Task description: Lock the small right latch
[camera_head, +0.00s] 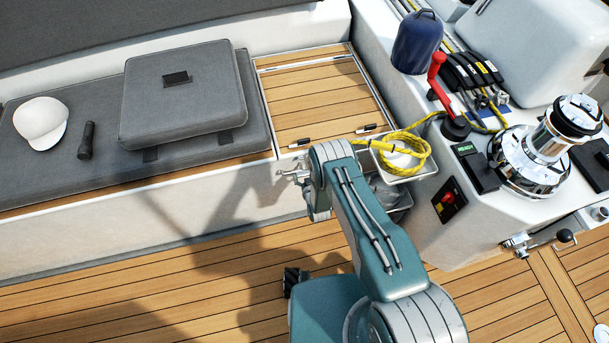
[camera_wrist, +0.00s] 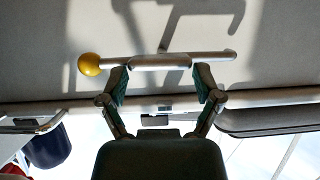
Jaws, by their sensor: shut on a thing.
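I cannot tell from here whether either is locked. My gripper (camera_wrist: 162,76) is shut on a silver bar (camera_wrist: 190,57) with a yellow ball (camera_wrist: 90,64) on its left end, in the wrist view. The bar lies across between the fingertips, in front of a pale surface. In the head view my forearm hides most of the gripper, which is low in front of the bench, below the left latch.
A coil of yellow rope (camera_head: 405,152) hangs at a white bin (camera_head: 412,172) right of the hatch. A console with a red handle (camera_head: 437,72) and a chrome winch (camera_head: 530,160) stands at right. A cushion (camera_head: 185,92), cap (camera_head: 40,122) and flashlight (camera_head: 86,140) lie on the bench.

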